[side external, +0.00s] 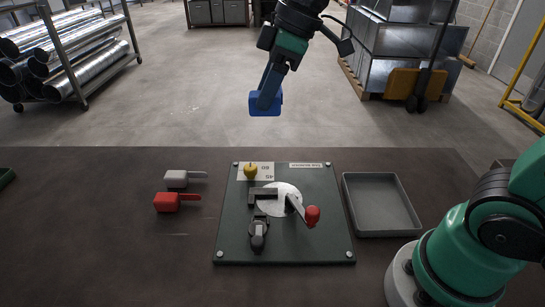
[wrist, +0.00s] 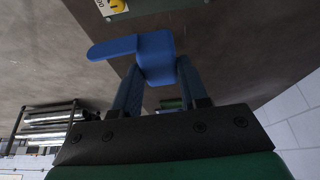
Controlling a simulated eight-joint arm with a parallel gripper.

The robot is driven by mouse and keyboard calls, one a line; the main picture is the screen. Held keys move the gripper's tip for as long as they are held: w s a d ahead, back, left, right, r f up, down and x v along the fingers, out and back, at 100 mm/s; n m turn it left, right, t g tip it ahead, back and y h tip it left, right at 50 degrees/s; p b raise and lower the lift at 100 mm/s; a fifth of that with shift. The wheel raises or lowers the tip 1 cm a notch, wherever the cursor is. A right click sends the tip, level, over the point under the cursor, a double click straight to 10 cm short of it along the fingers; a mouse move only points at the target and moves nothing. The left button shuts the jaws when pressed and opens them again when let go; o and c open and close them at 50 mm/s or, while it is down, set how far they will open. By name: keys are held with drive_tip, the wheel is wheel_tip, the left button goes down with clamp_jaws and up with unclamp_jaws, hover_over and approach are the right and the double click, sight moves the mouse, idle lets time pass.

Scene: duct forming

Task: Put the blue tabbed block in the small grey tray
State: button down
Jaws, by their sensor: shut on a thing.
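My gripper (side external: 268,94) is raised high above the far side of the table. It is shut on the blue tabbed block (side external: 275,105). In the wrist view the block (wrist: 155,52) sits between the two finger ends of my gripper (wrist: 158,75), with its tab pointing left. The small grey tray (side external: 382,205) lies on the table right of the green board and is empty. The block is well above the table, up and to the left of the tray in the side view.
A dark green board (side external: 235,235) with a red-knobbed lever (side external: 312,215), a yellow knob (side external: 250,171) and a black clamp (side external: 258,234) is mid-table. A white tabbed block (side external: 177,179) and a red tabbed block (side external: 168,202) lie left of it. The table's left front is clear.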

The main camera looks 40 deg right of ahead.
wheel_tip(320, 180, down, 20)
drive_tip(key=shift+r, duration=0.15)
drive_tip(key=shift+c, duration=2.3)
unclamp_jaws()
drive_tip(key=shift+f, duration=0.2)
drive_tip(key=shift+v, duration=2.95)
drive_tip(key=s+d+r+m+t+h, duration=0.2)
drive_tip(key=r+m, duration=0.3)
drive_tip(key=m, duration=0.3)
drive_tip(key=shift+s+d+r+t+h, duration=0.3)
drive_tip(key=shift+d+t+h, duration=0.3)
drive_tip(key=shift+t, duration=0.2)
drive_tip(key=shift+o, duration=0.5)
drive_tip(key=shift+s+d+r+m, duration=0.1)
drive_tip(key=shift+d+r+m, duration=0.1)
drive_tip(key=shift+m, duration=0.4)
